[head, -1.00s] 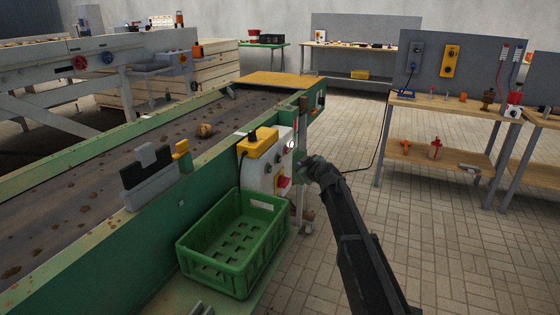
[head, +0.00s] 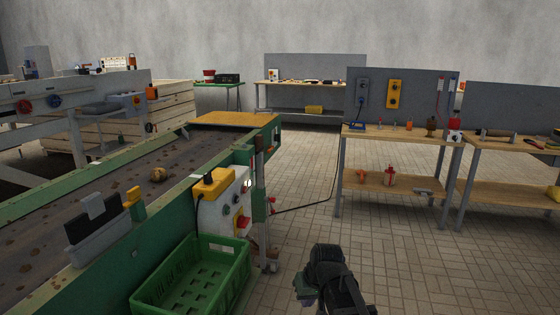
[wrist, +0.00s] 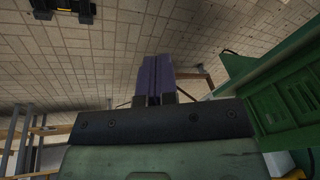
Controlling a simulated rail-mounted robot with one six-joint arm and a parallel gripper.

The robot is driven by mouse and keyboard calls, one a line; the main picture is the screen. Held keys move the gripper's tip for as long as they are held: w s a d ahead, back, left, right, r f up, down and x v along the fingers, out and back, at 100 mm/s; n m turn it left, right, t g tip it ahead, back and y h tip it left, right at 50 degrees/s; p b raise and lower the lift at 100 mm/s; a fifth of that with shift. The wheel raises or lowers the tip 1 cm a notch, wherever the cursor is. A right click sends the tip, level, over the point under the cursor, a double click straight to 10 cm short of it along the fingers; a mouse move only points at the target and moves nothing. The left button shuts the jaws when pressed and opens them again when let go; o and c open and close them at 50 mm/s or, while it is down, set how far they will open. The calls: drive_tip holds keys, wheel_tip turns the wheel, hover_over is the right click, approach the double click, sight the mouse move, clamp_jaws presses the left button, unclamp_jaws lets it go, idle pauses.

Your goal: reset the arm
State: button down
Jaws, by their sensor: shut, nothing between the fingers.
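My gripper shows in the wrist view (wrist: 154,98) with its two fingers together and nothing between them. In the head view my dark arm end (head: 328,270) is low in the frame, over the tiled floor and to the right of the green crate (head: 190,283). The fingers cannot be made out there. My gripper is apart from the crate and the conveyor. The crate looks empty and also shows at the right of the wrist view (wrist: 290,95).
A green-framed conveyor (head: 120,165) carries one potato (head: 158,175). A control box (head: 226,205) with a red switch is on its side. Workbenches (head: 395,136) stand at the right and back. The tiled floor (head: 400,265) between is clear.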

drive_tip(key=s+d+m+g+h, duration=0.25)
drive_tip(key=s+d, duration=0.75)
drive_tip(key=s, duration=0.6)
wheel_tip(320, 180, up, 25)
drive_tip(key=w+p, duration=0.2)
drive_tip(key=p, duration=2.3)
drive_tip(key=shift+f+t, duration=0.15)
drive_tip(key=shift+t, duration=0.2)
